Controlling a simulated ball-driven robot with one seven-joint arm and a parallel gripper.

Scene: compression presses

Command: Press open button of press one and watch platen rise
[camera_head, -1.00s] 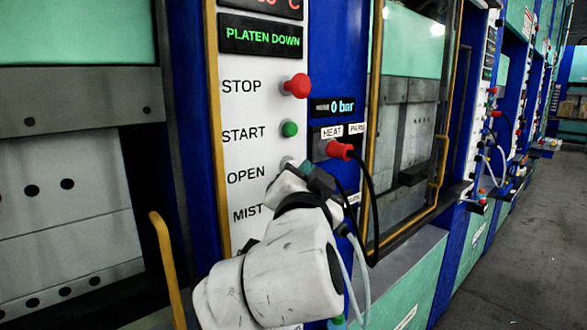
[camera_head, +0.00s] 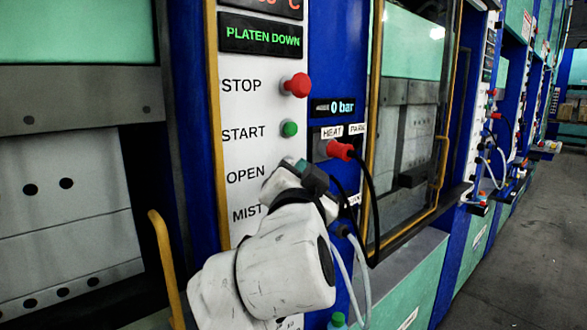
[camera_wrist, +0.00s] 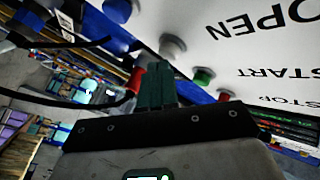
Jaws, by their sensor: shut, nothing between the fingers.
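The press control panel (camera_head: 240,150) has STOP, START, OPEN and MIST labels. Its display (camera_head: 262,37) reads PLATEN DOWN in green. My gripper (camera_head: 303,172) is shut and empty, at the OPEN row, and mostly covers the button there in the head view. The wrist view shows the grey open button (camera_wrist: 172,46) just beyond my green fingertips (camera_wrist: 157,66); I cannot tell whether they touch it. The red stop button (camera_head: 297,85) and green start button (camera_head: 290,129) are above my gripper. The platen (camera_head: 70,95) shows at the left as a grey slab above a lighter block.
A red plug (camera_head: 339,150) with a black cable hangs right of my gripper, near a 0 bar gauge (camera_head: 333,107). A yellow handle (camera_head: 165,265) stands at the left. More presses line the right side, beside a clear floor (camera_head: 520,240).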

